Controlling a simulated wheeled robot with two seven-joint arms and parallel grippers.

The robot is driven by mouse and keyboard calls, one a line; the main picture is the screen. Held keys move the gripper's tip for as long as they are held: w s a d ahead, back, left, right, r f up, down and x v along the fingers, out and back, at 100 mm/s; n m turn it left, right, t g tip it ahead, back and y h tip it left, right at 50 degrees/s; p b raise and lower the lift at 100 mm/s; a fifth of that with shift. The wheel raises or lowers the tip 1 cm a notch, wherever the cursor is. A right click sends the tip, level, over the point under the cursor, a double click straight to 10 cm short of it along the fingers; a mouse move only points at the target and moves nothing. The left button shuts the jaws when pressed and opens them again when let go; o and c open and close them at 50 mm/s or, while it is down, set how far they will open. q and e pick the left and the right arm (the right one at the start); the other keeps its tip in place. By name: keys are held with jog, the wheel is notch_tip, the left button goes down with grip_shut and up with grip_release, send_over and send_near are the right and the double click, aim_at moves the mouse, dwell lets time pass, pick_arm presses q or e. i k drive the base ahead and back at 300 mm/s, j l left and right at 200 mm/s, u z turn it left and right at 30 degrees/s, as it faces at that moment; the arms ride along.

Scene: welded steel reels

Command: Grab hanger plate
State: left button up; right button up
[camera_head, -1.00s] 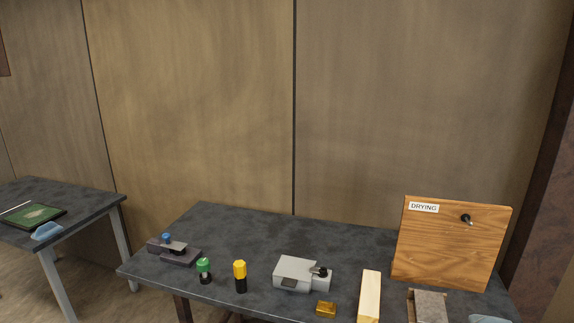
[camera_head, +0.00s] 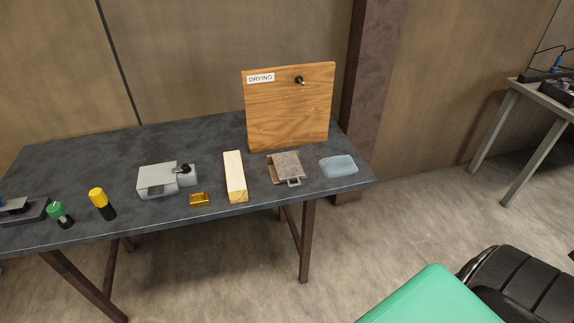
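A flat grey plate with a small loop handle at its front edge, which looks like the hanger plate (camera_head: 288,164), lies on the dark table (camera_head: 90,159). A brown piece shows under its left side. Behind it stands a wooden board (camera_head: 290,115) with a "DRYING" label and a dark peg (camera_head: 299,80); nothing hangs on the peg. Neither of my grippers is in view.
A pale wooden block (camera_head: 235,177) and gold block (camera_head: 200,199) lie left of the plate, a blue cloth (camera_head: 338,166) right. A grey device (camera_head: 160,180) and yellow-capped bottle (camera_head: 102,203) stand farther left.

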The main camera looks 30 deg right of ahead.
aim_at(288, 165)
jog(key=i+l, duration=0.1)
jog(key=i, duration=0.15)
jog(key=i+z, duration=0.15)
jog(key=z, duration=0.35)
jog(key=i+z, duration=0.15)
jog(key=z, duration=0.35)
